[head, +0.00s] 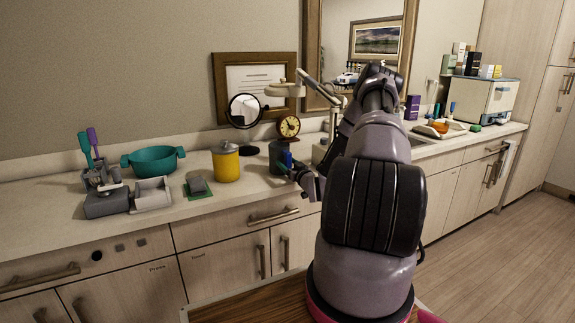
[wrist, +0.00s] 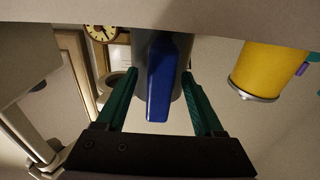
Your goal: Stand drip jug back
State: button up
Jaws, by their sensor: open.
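A dark grey jug (head: 276,155) with a blue handle (head: 287,158) stands on the counter, right of the yellow canister, and looks upright. In the wrist view, which is upside down, the blue handle (wrist: 159,80) points toward me, with the grey jug body (wrist: 177,45) behind it. My gripper (wrist: 160,73) is open, with one green finger on each side of the handle and visible gaps between. In the head view my gripper (head: 288,167) is at the jug's front right, partly hidden by my arm. The jug's far side is hidden.
A yellow canister (head: 226,163) stands left of the jug; it also shows in the wrist view (wrist: 263,68). A clock (head: 289,126), round mirror (head: 244,110) and lamp (head: 285,90) stand behind. A teal pot (head: 153,160) and grey tray (head: 152,193) are farther left.

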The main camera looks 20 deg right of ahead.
jog(key=s, duration=0.8)
jog(key=shift+d+f, duration=0.15)
jog(key=shift+f, duration=0.05)
dwell(1.2)
dwell(0.4)
jog(key=s, duration=1)
jog(key=shift+s+d+f, duration=0.2)
jog(key=shift+s+f, duration=0.15)
jog(key=shift+s, duration=0.05)
